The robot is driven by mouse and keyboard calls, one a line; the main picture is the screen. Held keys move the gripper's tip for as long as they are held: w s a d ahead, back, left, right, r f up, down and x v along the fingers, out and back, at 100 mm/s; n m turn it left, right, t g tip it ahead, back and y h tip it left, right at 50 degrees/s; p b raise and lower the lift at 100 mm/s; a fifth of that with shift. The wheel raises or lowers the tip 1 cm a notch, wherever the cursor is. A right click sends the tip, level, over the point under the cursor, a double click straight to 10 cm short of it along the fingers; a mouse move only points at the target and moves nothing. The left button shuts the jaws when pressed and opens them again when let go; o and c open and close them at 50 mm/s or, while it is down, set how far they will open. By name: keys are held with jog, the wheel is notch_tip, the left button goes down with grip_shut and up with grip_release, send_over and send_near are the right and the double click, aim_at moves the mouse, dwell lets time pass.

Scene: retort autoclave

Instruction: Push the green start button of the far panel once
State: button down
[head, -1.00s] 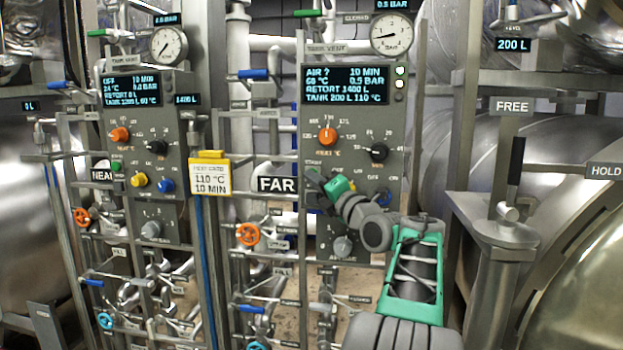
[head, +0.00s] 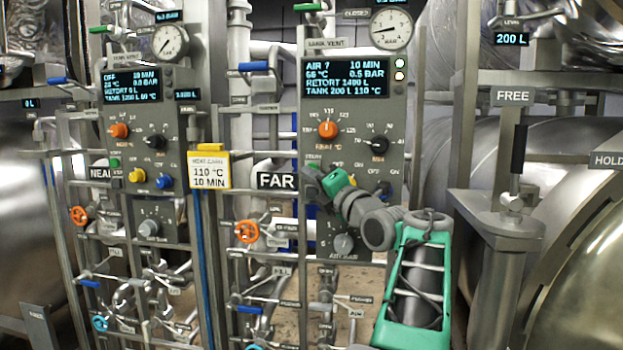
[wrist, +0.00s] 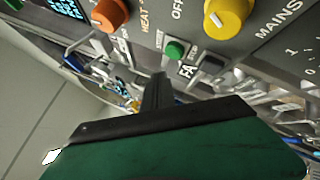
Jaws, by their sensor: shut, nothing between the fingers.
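The far panel (head: 394,130) stands mid-picture in the head view, with a lit display, an orange knob and a black knob. Its green start button (wrist: 175,50) shows in the wrist view, standing out from the grey panel face, left of the yellow mains knob (wrist: 228,15). In the head view my arm covers the button's place. My gripper (head: 314,180) is at the panel's lower left. In the wrist view its shut, dark fingers (wrist: 156,82) point toward the panel, just below the green button in the picture. A gap shows between fingertips and button; the depth is hard to judge.
The near panel (head: 180,130), with its own green button (head: 114,162), stands to the left. A yellow card (head: 210,172) and the FAR sign (head: 277,181) hang between the panels. Pipes and an orange handwheel (head: 246,231) crowd below. Steel posts stand to the right.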

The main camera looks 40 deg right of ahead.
jog(key=shift+s+a+b, duration=0.95)
jog(key=shift+a+b, duration=0.3)
jog(key=shift+b, duration=0.2)
